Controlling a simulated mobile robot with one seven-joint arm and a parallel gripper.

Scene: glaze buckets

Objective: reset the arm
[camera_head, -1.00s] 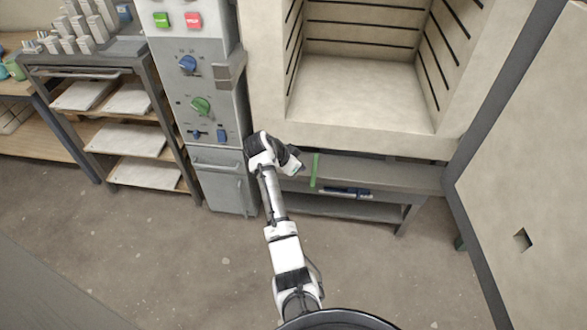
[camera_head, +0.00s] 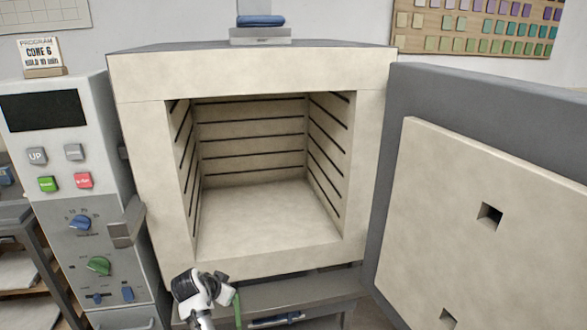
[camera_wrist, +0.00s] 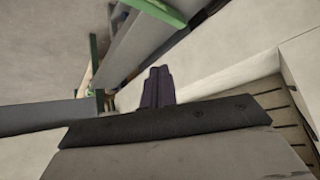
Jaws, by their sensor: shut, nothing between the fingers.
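My gripper shows in the wrist view (camera_wrist: 158,86) as two dark fingers pressed together, with nothing between them. In the head view my white and black wrist is at the bottom, in front of the kiln's lower front edge, left of centre. The fingertips are hard to make out there. The kiln (camera_head: 250,75) stands open, and its chamber is empty.
The kiln door (camera_head: 440,200) is swung open at the right. A control panel (camera_head: 60,155) with buttons and knobs stands left of the kiln. A shelf (camera_head: 300,292) and a green upright piece (camera_head: 238,308) lie below the chamber, close to my wrist.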

